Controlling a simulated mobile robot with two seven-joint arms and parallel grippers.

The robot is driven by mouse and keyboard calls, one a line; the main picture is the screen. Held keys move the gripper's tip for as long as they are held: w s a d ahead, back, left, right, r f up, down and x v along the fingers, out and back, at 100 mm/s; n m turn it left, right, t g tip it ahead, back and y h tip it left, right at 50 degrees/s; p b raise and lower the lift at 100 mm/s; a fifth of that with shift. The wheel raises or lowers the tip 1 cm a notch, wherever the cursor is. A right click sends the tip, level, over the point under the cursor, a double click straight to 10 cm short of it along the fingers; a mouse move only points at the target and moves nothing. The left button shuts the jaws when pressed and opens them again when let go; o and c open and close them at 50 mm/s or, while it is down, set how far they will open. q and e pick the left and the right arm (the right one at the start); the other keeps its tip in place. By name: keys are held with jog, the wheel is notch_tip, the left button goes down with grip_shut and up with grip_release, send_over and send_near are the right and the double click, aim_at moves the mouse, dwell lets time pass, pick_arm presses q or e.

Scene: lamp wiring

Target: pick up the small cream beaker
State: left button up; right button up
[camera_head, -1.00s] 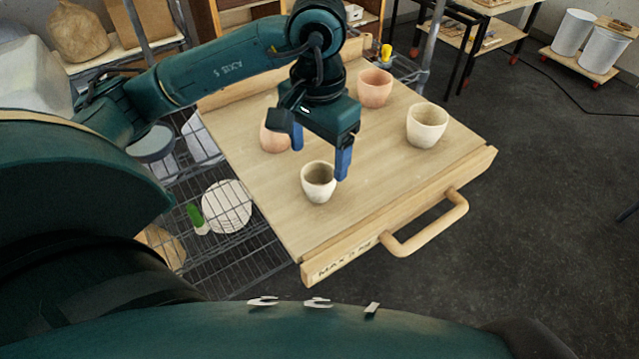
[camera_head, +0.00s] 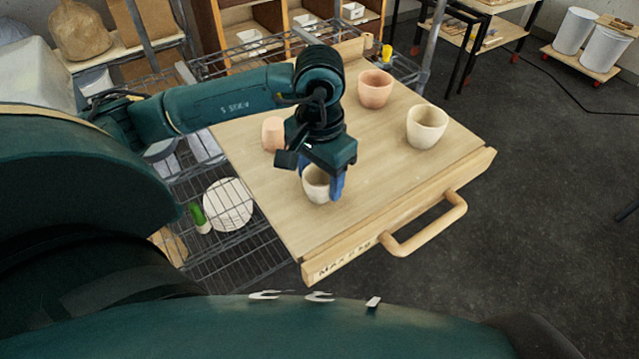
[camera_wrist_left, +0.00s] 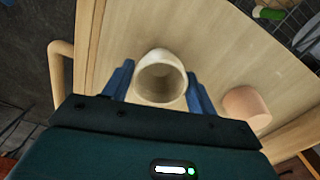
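The small cream beaker (camera_head: 317,187) stands upright on the wooden board near its front left. My left gripper (camera_head: 320,186) is over it, with its blue fingers lowered on either side of the beaker. In the left wrist view the beaker (camera_wrist_left: 160,78) sits between the two fingers (camera_wrist_left: 160,90), its open mouth facing the camera. The fingers are spread, and a gap seems to show beside the left finger; contact is hard to tell. My right gripper is not in view.
A larger cream pot (camera_head: 427,125) stands at the right of the board (camera_head: 390,185). A pink pot (camera_head: 375,89) is at the back, and a smaller pink one (camera_head: 273,134) is left of my gripper. A wooden handle (camera_head: 430,228) juts from the front edge. A wire rack (camera_head: 240,255) lies left.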

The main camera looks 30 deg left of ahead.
pick_arm(q)
jog(key=c, duration=0.6)
jog(key=shift+c, duration=0.2)
notch_tip(320, 180, up, 11)
jog(key=w+a, duration=0.1)
jog(key=w+a+n+p, duration=0.2)
jog(key=a+n+p, duration=0.1)
jog(key=a, duration=0.4)
jog(key=w+a+n+p, duration=0.3)
jog(key=a+p, duration=0.1)
jog(key=a, duration=0.2)
jog(key=shift+a+r, duration=0.25)
jog(key=shift+a, duration=0.15)
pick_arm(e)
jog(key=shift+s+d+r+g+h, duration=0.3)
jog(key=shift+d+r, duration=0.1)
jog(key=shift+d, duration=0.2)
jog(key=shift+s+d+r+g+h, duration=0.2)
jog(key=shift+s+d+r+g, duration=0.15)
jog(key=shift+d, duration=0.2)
